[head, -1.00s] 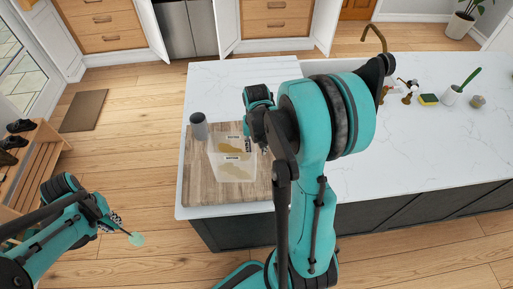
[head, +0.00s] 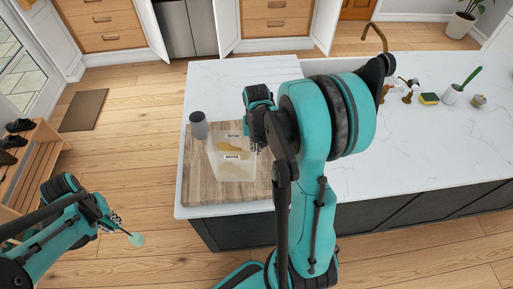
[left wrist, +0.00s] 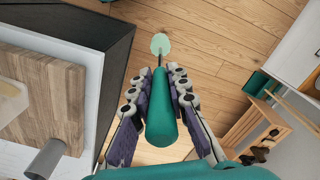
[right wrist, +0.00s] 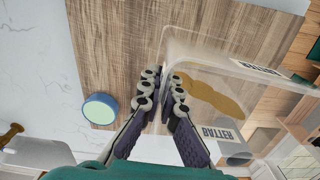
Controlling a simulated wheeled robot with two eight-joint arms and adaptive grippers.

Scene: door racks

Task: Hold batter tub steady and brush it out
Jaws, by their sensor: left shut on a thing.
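The clear batter tub (head: 233,170) stands on a wooden board on the counter, with tan batter smears inside; it also shows in the right wrist view (right wrist: 215,62). My right gripper (right wrist: 163,78) is closed at the tub's wall, which runs between its fingers. In the head view my right arm covers part of this grip. My left gripper (left wrist: 157,85) is shut on the green handle of a brush (left wrist: 170,110) with a pale green round head. It holds the brush over the floor, left of the counter and away from the tub.
A grey cylinder (head: 198,126) stands beside the tub on the board (head: 200,185). A round blue-rimmed item (right wrist: 100,110) is on the other side of my right gripper. A sponge (head: 429,98) and white holder (head: 452,95) stand at right. A shoe bench (head: 35,160) is far left.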

